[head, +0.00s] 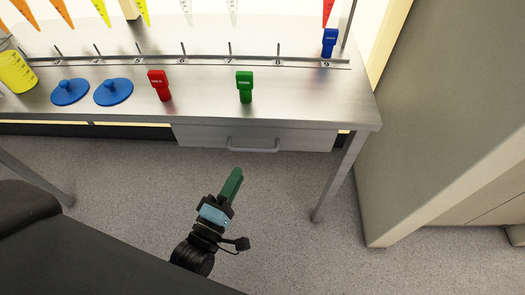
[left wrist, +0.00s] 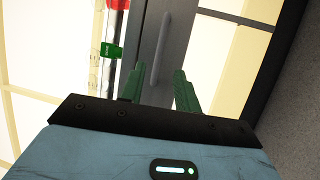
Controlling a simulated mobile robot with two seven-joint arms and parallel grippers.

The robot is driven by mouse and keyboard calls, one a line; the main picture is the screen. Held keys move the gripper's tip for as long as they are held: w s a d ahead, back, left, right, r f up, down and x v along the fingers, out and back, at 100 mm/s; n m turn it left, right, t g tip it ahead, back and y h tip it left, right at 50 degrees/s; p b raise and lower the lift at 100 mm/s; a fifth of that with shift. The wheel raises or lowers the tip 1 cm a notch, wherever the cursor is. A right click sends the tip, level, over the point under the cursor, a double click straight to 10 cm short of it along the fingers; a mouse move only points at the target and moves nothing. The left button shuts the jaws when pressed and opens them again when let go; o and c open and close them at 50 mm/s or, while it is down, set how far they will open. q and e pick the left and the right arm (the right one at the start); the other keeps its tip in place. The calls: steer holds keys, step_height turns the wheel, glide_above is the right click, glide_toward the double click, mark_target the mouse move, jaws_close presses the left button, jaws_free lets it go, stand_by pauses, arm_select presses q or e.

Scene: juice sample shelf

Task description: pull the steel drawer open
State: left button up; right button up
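The steel drawer (head: 205,138) is under the table top and looks shut, with a bar handle (head: 253,146) on its front. The handle (left wrist: 162,47) also shows in the left wrist view, ahead of the fingers. My left gripper (head: 236,174) is in front of and below the drawer, apart from the handle. In the left wrist view its two green fingers (left wrist: 160,80) stand apart with nothing between them. My right gripper is in neither view.
The steel table (head: 200,105) carries a red stopper (head: 159,87), a green one (head: 245,88), a blue one (head: 330,42) and two blue lids (head: 113,92). A table leg (head: 338,178) stands right of the drawer. A large beige cabinet (head: 430,120) is farther right. The floor before the drawer is clear.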

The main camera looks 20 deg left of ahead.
arm_select(q)
steer(key=a+x, duration=0.1)
steer(key=x, duration=0.6)
steer(key=shift+w+d+b, duration=0.3)
steer(key=shift+d+b, duration=0.05)
steer(key=shift+d, duration=0.1)
steer(key=shift+r, duration=0.1)
jaws_close()
